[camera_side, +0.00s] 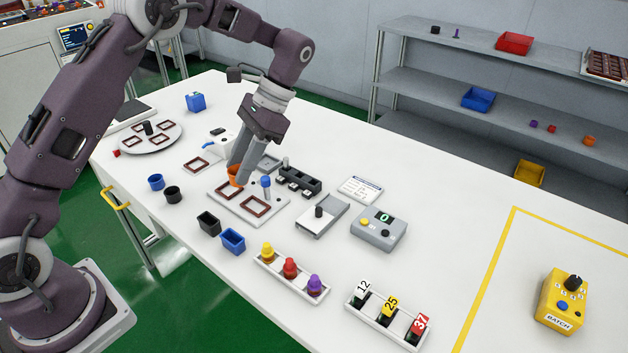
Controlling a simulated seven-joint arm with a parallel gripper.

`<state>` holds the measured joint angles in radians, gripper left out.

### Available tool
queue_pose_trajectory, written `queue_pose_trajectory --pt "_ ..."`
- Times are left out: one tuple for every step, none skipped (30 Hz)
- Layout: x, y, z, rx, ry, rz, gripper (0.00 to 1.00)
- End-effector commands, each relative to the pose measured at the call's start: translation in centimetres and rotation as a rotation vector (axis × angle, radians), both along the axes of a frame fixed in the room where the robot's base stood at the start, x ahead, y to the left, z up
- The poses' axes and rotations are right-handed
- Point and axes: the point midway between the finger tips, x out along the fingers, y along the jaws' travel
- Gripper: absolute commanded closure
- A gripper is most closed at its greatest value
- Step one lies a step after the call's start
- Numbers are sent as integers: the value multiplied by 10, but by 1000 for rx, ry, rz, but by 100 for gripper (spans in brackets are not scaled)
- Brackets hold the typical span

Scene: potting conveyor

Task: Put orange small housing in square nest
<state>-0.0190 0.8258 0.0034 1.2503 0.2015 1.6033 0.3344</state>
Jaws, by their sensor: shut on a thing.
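My gripper (241,174) points down over the left part of a grey fixture plate (236,210). It is shut on the orange small housing (233,176), which is partly hidden by the fingers. The plate carries brown square frames: one nest (227,192) lies just below and beside the orange housing, and another nest (256,206) lies to the right and nearer the front. I cannot tell whether the orange housing touches the nest or hangs a little above it.
A blue-topped post (266,183) stands close right of my gripper. Blue (155,182) and black (172,193) round housings, and black (208,223) and blue (232,241) square ones, stand left and front.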

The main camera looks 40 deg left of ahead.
Motion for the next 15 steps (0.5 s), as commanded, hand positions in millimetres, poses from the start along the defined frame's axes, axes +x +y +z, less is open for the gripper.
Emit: queue_pose_trajectory --pt "6 1 -4 1 -1 -81 100" --pt "10 2 -6 1 -1 -142 100" --pt "16 3 -9 2 1 -227 100" --pt "22 4 -11 1 -1 -301 100" --pt "27 5 -13 2 -1 -375 100" --pt "35 6 -16 2 -1 -483 100" --pt "42 7 -18 3 -1 -571 100" --pt "48 8 -20 3 0 -661 100" --pt "57 8 -22 3 0 -787 100" --pt "65 8 -23 4 -1 -885 100" --pt "73 8 -24 3 0 -987 100" --pt "83 8 -25 4 0 -1128 100" --pt "92 7 -25 4 0 -1235 100" --pt "100 6 -25 3 0 -1341 100" --pt "111 4 -24 5 -1 -1480 100"
